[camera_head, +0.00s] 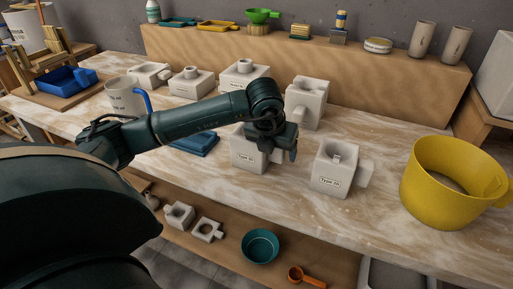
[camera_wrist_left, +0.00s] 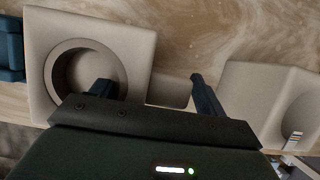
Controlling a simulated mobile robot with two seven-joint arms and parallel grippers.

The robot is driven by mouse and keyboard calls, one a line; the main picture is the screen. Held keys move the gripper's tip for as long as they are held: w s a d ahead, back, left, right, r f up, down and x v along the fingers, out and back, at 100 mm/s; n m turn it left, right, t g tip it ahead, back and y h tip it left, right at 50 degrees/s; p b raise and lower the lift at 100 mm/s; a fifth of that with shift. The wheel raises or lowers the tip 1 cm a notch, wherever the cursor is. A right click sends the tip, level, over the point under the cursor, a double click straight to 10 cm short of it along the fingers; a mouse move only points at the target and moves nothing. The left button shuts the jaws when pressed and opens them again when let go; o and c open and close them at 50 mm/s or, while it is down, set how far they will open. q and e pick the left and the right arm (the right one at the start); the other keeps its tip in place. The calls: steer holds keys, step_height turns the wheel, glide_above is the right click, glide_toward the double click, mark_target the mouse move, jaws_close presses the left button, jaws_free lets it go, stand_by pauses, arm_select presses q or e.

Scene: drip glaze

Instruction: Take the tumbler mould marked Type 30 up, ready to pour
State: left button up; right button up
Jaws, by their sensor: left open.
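A white block mould (camera_head: 246,158) stands on the table under my left gripper (camera_head: 276,149). Its front label begins with Type, but the number is too small to read surely. Another white mould (camera_head: 334,170) to its right has a label that looks like Type 20 and a side lug. In the left wrist view, the nearer mould (camera_wrist_left: 125,35) shows a round opening and a side lug (camera_wrist_left: 169,89). The left gripper (camera_wrist_left: 153,92) is open, one finger over the opening, the other beyond the lug. I cannot tell whether they touch. The right gripper is out of view.
A yellow bucket (camera_head: 441,190) stands at the right. A tall white mould (camera_head: 306,104) is behind, with several more at the back left. A raised shelf (camera_head: 350,72) runs along the back.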

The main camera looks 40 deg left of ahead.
arm_select(q)
steer(key=shift+c, duration=0.3)
jaws_close()
steer(key=shift+r, duration=0.15)
stand_by(0.6)
